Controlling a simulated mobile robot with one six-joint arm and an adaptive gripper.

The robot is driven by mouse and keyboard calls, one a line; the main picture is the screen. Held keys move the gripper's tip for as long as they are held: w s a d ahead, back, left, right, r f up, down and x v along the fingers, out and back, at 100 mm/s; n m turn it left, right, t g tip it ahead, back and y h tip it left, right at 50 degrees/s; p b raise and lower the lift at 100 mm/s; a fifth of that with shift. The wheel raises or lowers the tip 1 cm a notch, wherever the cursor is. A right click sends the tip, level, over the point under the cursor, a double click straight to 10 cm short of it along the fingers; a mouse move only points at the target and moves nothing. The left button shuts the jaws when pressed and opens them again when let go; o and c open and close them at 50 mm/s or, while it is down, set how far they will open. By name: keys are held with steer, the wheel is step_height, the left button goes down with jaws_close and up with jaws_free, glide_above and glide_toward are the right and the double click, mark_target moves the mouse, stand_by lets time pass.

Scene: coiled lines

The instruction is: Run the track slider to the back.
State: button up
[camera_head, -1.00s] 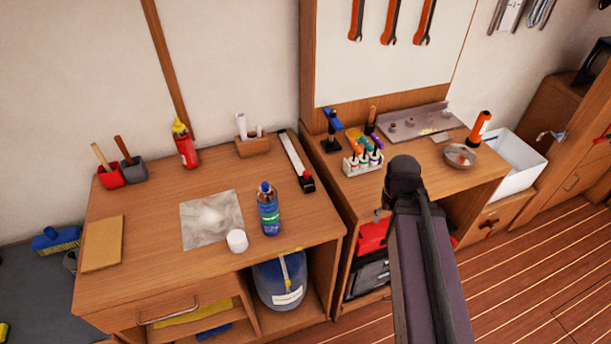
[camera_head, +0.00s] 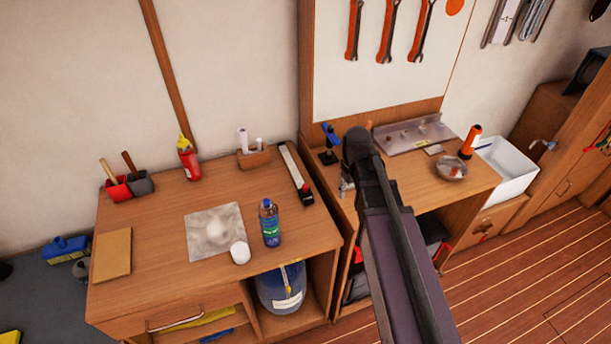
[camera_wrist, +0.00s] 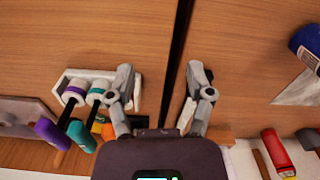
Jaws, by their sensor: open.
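The track (camera_head: 291,163) is a pale strip lying front to back near the right edge of the left bench. Its slider (camera_head: 306,193), black with a red part, sits at the front end. My gripper (camera_head: 346,187) hangs to the right of the slider, apart from it, near the gap between the benches. In the wrist view my gripper (camera_wrist: 160,78) is open and empty, fingers spread over the dark gap.
A blue bottle (camera_head: 269,223) and a white lidded jar (camera_head: 240,253) stand left of the slider. A wooden holder (camera_head: 253,158) stands left of the track's back end.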

mark_target(305, 185)
steer(key=w+a+r+n+p, duration=0.2)
steer(key=w+a+r+n, duration=0.1)
steer(key=a, duration=0.4)
steer(key=w+a+r+n+p, duration=0.3)
steer(key=w+a+r+n, duration=0.1)
steer(key=a, duration=0.3)
steer(key=shift+p, duration=0.35)
step_height(305, 185, down, 14)
steer(key=b, duration=1.3)
steer(key=shift+r+b, duration=0.15)
steer(key=shift+b, duration=0.25)
steer(key=shift+c, duration=0.2)
jaws_close()
